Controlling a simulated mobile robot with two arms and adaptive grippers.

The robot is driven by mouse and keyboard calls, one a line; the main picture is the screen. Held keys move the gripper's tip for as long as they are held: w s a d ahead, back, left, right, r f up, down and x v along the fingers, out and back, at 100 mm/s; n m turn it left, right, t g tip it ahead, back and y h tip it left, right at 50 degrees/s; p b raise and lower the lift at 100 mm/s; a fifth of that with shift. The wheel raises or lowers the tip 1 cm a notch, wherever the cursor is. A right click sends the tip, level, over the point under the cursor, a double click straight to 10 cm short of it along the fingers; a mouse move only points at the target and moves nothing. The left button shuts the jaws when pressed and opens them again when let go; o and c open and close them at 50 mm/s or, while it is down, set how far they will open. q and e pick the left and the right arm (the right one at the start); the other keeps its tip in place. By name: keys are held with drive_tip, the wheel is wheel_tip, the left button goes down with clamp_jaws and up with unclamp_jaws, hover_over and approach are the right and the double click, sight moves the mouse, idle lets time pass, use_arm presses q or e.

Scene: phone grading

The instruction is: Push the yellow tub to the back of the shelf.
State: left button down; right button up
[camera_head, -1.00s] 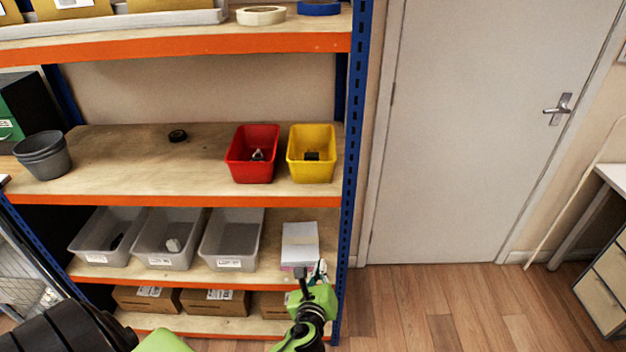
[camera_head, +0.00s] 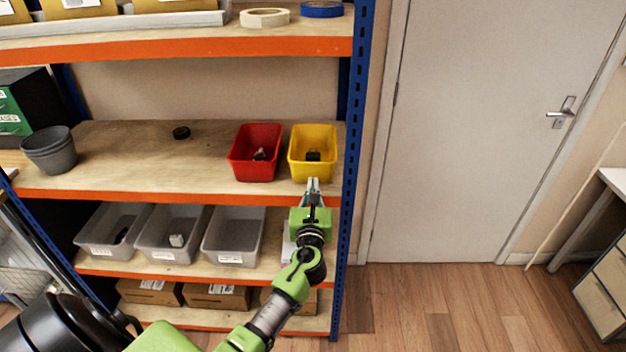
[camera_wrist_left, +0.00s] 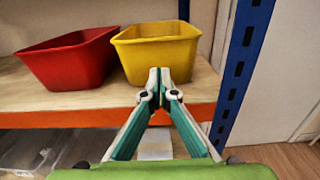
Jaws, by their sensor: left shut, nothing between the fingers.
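The yellow tub (camera_head: 312,167) stands upright near the right end of the middle shelf, with a small dark object inside. My left gripper (camera_head: 313,182) is shut and empty, its fingertips just in front of the tub near the shelf's orange front edge. In the left wrist view the yellow tub (camera_wrist_left: 158,55) is straight ahead of the closed fingertips (camera_wrist_left: 159,73); I cannot tell whether they touch it. My right gripper is not in view.
A red tub (camera_head: 254,168) stands close to the left of the yellow one. The blue upright post (camera_head: 351,150) is close on its right. Dark grey pots (camera_head: 50,155) and a black roll (camera_head: 181,133) are further left. Grey bins (camera_head: 234,245) fill the shelf below.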

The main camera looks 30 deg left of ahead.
sight(313, 166)
use_arm(q)
drive_tip(key=shift+x, duration=1.15)
drive_tip(key=shift+w, duration=0.1)
drive_tip(key=b+x, duration=0.2)
drive_tip(key=x, duration=0.4)
drive_tip(key=shift+w+a+f, duration=0.1)
drive_tip(key=shift+w, duration=0.15)
drive_tip(key=shift+w+a, duration=0.2)
drive_tip(key=shift+w, duration=0.05)
drive_tip(key=shift+s, duration=0.1)
